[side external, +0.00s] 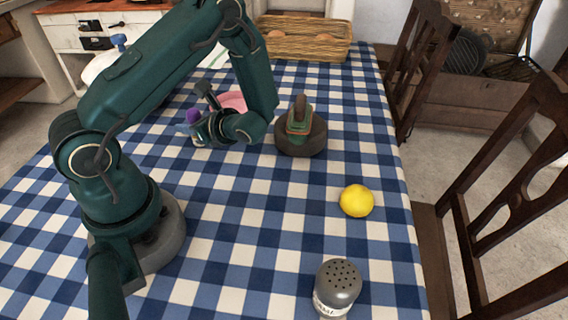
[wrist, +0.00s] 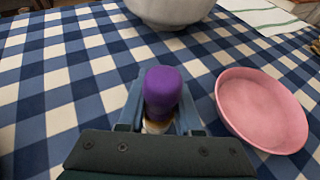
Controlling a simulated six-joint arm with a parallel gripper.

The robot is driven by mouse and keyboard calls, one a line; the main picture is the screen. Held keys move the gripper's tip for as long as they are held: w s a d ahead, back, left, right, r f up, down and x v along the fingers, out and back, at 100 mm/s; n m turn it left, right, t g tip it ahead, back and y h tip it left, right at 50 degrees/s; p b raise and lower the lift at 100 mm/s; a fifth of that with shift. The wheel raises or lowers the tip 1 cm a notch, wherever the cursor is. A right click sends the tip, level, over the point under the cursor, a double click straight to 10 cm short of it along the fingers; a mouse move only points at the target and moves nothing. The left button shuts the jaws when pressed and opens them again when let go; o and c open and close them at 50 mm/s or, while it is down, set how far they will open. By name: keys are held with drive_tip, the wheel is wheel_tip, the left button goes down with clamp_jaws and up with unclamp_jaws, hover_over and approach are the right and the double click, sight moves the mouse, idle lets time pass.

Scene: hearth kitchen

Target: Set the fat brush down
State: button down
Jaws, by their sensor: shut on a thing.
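The fat brush (wrist: 163,88) shows in the wrist view as a thick purple end with a pale and yellowish band below it. My gripper (wrist: 161,112) is shut on it, with a blue finger on each side. In the side external view the purple end (side external: 193,115) sticks up from my gripper (side external: 192,130), low over the checked tablecloth (side external: 250,215). The lower part of the brush is hidden by my gripper, and I cannot tell whether it touches the cloth.
A pink dish (wrist: 262,110) lies just right of my gripper in the wrist view. A white bowl (wrist: 168,12) stands beyond. Cloth left of the brush is clear.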

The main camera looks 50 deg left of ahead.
drive_tip(key=shift+f, duration=0.15)
drive_tip(key=c, duration=0.6)
unclamp_jaws()
drive_tip(key=shift+d+r, duration=0.1)
drive_tip(key=shift+r, duration=0.1)
drive_tip(key=v, duration=1.1)
drive_tip(key=shift+w+d+r, duration=0.15)
drive_tip(key=shift+d, duration=0.15)
drive_tip(key=s+d+r+n+t+h, duration=0.2)
drive_tip(key=d+r+n+t+h, duration=0.2)
drive_tip(key=d+r+n+h, duration=0.1)
drive_tip(key=s+d+r+n+t+h, duration=0.2)
drive_tip(key=d+r+n+t+h, duration=0.2)
drive_tip(key=d+n+h, duration=0.3)
drive_tip(key=shift+s+d+r+n+t+h, duration=0.3)
drive_tip(key=shift+s+r+n+t+h, duration=0.15)
drive_tip(key=shift+n, duration=1.05)
